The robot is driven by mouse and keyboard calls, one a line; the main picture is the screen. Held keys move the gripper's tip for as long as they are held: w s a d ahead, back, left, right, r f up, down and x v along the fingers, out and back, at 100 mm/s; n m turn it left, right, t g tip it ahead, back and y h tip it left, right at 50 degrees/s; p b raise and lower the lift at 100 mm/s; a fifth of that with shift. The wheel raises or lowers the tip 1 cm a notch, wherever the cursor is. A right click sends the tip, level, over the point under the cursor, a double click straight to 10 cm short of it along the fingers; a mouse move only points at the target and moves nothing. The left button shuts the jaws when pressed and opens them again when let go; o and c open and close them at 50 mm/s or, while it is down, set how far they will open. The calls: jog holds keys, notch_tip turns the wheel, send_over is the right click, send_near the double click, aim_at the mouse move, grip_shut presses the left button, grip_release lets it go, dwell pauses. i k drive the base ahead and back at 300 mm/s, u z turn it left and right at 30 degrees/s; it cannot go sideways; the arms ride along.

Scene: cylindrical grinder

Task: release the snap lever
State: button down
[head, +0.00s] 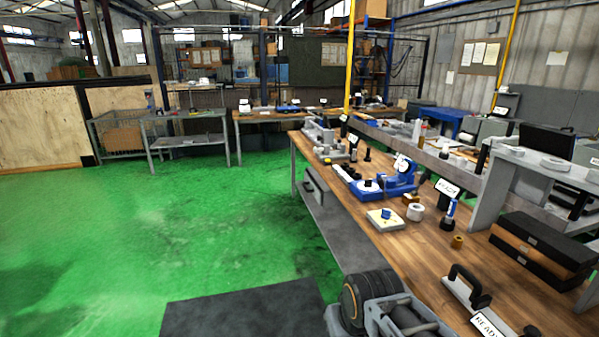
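A blue bench gauge (388,184) with a round white dial (402,163) stands on the wooden workbench, right of the picture's middle. It is the likeliest place for the snap lever, but the lever is too small to make out, and so is its position. My gripper (396,308) seems to be the grey and black part at the bottom edge, low in front of the bench and well apart from the blue gauge. Its fingertips cannot be made out, so I cannot tell whether it is open or shut.
The workbench (428,252) also bears a pale block with a blue knob (384,216), a white ring (415,212), a blue-handled tool (449,215), dark cases (545,248) and a black-handled tool (470,288).

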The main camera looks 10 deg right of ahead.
aim_at(381, 182)
jog(key=u, duration=0.1)
jog(key=i, duration=2.3)
